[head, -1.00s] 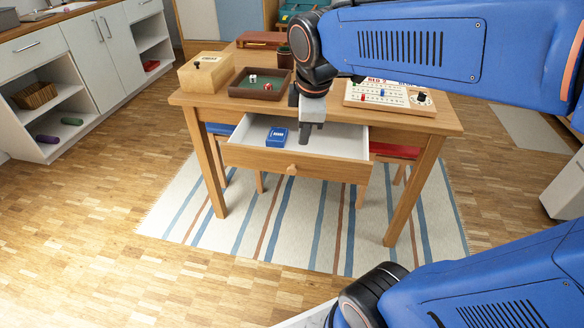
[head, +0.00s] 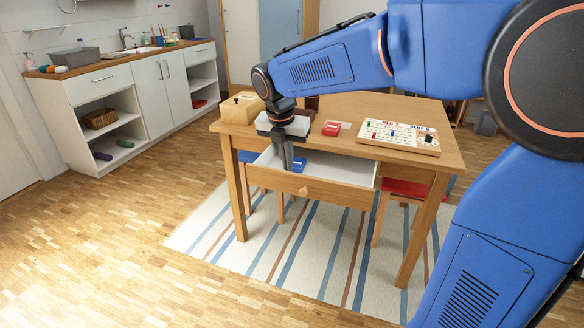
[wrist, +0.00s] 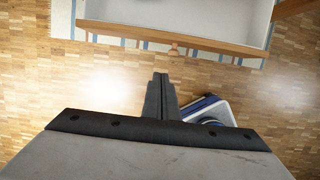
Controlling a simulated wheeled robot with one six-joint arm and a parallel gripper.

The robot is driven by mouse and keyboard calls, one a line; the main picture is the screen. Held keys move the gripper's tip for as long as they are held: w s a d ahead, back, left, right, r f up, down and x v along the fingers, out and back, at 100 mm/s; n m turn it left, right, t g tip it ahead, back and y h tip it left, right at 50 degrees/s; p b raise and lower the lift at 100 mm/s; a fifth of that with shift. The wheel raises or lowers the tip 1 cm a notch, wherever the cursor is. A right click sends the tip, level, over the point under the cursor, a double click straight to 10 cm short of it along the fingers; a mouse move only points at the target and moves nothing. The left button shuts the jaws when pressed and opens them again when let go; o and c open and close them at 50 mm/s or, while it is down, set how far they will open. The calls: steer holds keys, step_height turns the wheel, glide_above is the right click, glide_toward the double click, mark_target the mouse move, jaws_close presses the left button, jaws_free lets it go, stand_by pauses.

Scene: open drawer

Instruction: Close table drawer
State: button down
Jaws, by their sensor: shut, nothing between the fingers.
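The wooden table (head: 445,158) has its drawer (head: 345,170) pulled open toward me. The drawer has a white inside, a wooden front (head: 340,198) and a round knob (head: 304,190).
On the tabletop are a wooden box (head: 240,108), a red box (head: 331,128), a game board (head: 398,136) and a tray mostly hidden by my arm. Stools with red (head: 405,188) and blue seats stand under the table. A striped rug (head: 300,245) lies below. Floor at left is clear.

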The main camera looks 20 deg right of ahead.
mark_target(295, 174)
steer(key=w+d+f, duration=0.1)
steer(key=f, duration=0.1)
steer(key=w+f, duration=0.1)
steer(key=f, duration=0.2)
steer(key=w+d+f, duration=0.1)
steer(key=f, duration=0.2)
steer(key=shift+w+d+f, duration=0.25)
steer(key=shift+w+d, duration=0.55)
steer(key=shift+w, duration=0.2)
steer(key=w+d, duration=0.3)
steer(key=w, duration=0.2)
steer(key=w+d, duration=0.4)
steer(key=w, duration=0.1)
steer(key=w+d, duration=0.4)
steer(key=w, duration=0.1)
